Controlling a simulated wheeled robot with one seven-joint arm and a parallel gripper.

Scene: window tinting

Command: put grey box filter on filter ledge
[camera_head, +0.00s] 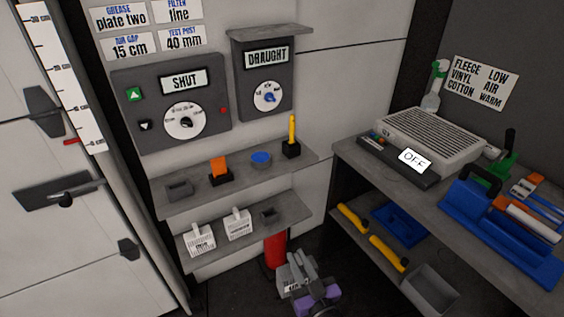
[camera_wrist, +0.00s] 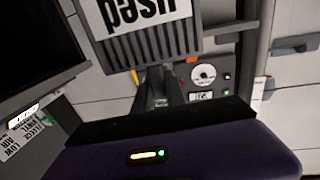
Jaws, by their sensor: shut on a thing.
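My gripper (camera_head: 303,268) is shut on the grey box filter (camera_head: 289,283), low in front of the shelves. In the wrist view the filter (camera_wrist: 150,44) is ribbed, with a white label reading "used" upside down. No label marks either ledge as the filter ledge. The held filter is below and right of the lower ledge, apart from it.
The upper ledge (camera_head: 195,206) holds an orange block (camera_head: 220,167), a blue dish (camera_head: 261,158) and a yellow stick (camera_head: 292,130). A red cylinder (camera_head: 274,250) stands below the ledges. The right workbench (camera_head: 353,152) carries a grey machine reading "OFF" (camera_head: 429,135) and blue trays.

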